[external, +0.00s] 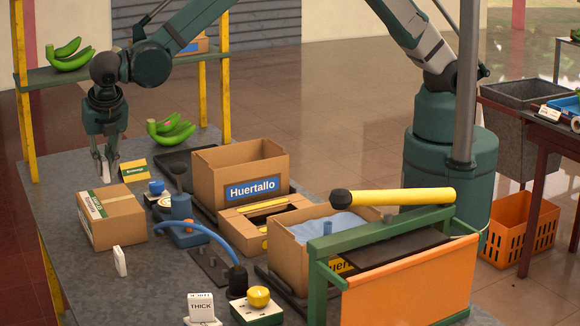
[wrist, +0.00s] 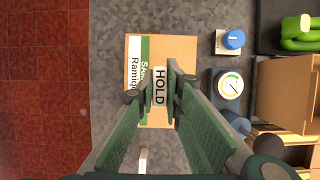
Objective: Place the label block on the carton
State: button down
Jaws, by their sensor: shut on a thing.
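The label block (wrist: 160,87) is white and reads HOLD; in the wrist view it sits between my fingertips. My gripper (external: 106,172) is shut on it, with the fingers pointing down. The taped brown carton (external: 115,221) stands closed at the left of the bench, with a green and white label on its side. In the wrist view the carton (wrist: 183,52) lies under the block and fingers. The block appears to be above the carton's top; the fingers partly hide it, and I cannot tell the exact gap.
A white block (external: 120,261) stands in front of the carton, and a THICK block (external: 201,308) is at the front. Green bananas (external: 171,130) lie behind.

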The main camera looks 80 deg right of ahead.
aim_at(106, 183)
jog(key=shift+f, duration=0.9)
jog(key=shift+f, duration=0.1)
jog(key=shift+f, duration=1.8)
jog(key=shift+f, duration=0.1)
jog(key=c, duration=2.5)
grip_release()
jog(key=shift+o, duration=0.2)
jog(key=shift+r+p, duration=0.2)
jog(key=shift+p, duration=0.1)
jog(key=b+v, duration=0.1)
jog(key=v, duration=1.1)
